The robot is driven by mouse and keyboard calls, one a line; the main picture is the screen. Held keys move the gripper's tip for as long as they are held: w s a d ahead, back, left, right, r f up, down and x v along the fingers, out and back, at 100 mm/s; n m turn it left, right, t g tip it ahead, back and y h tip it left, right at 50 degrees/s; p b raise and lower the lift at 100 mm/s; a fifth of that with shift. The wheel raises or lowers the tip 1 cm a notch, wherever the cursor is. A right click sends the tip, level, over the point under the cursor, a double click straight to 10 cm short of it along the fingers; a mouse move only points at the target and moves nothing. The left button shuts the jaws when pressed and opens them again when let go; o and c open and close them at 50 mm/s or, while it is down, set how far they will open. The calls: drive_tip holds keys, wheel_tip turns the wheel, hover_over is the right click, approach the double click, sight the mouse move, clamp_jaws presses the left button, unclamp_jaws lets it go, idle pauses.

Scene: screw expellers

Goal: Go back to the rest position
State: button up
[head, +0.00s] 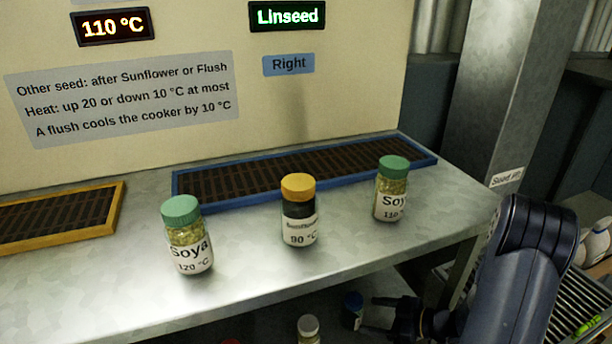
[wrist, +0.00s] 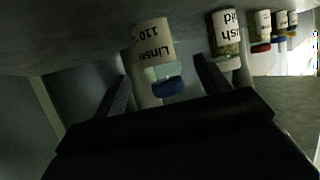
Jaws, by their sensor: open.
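My gripper (head: 377,313) is low below the front edge of the steel bench, at the bottom of the head view. Its jaws are open; in the wrist view the fingers (wrist: 161,70) stand apart on either side of a Linseed 110 jar (wrist: 153,42) with a blue cap. The blue cap also shows in the head view (head: 352,305) just left of the fingers. The jar appears free between or just beyond the fingertips; I cannot tell if either finger touches it. My dark arm comes in from the right.
On the bench stand a green-capped Soya 120 °C jar (head: 187,237), an orange-capped 90 °C jar (head: 299,212) and a green-capped Soya 110 jar (head: 391,190). Blue (head: 428,162) and yellow (head: 122,187) trays lie behind. A white-capped jar labelled Flush (wrist: 226,38) stands beside the Linseed jar.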

sight(362, 309)
drive_tip(key=b+x, duration=0.2)
drive_tip(key=x, duration=0.5)
drive_tip(key=shift+s+f+b, duration=0.1)
drive_tip(key=shift+f+b, duration=0.05)
drive_tip(key=shift+b, duration=0.15)
drive_tip(key=shift+d+r+p, duration=0.15)
drive_tip(key=shift+r+p, duration=0.55)
drive_tip(key=shift+r, duration=0.55)
